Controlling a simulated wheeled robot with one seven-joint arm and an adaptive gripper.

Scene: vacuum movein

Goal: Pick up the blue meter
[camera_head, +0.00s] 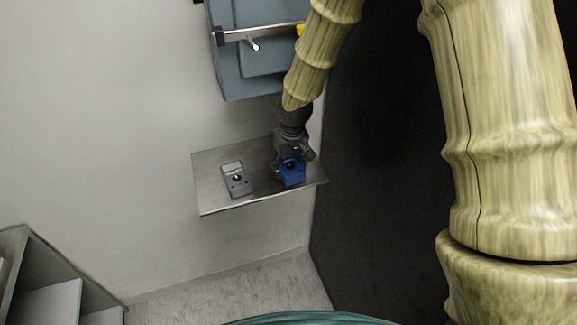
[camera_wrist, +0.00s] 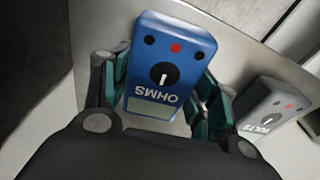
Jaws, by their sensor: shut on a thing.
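The blue meter (camera_head: 292,173) is at the right part of a small metal wall shelf (camera_head: 217,205) in the head view. In the wrist view the blue meter (camera_wrist: 165,68) shows a black dial, a pale display and the word OHMS, upside down. My gripper (camera_head: 293,160) reaches down over the shelf from above. In the wrist view my gripper (camera_wrist: 160,95) has a green-padded finger on each side of the blue meter and is shut on it. I cannot tell whether the meter still touches the shelf.
A grey meter (camera_head: 236,179) lies on the shelf to the left of the blue one; in the wrist view it (camera_wrist: 272,110) is close to my right finger. A blue-grey cabinet (camera_head: 245,75) hangs above. A dark panel (camera_head: 380,150) stands right of the shelf.

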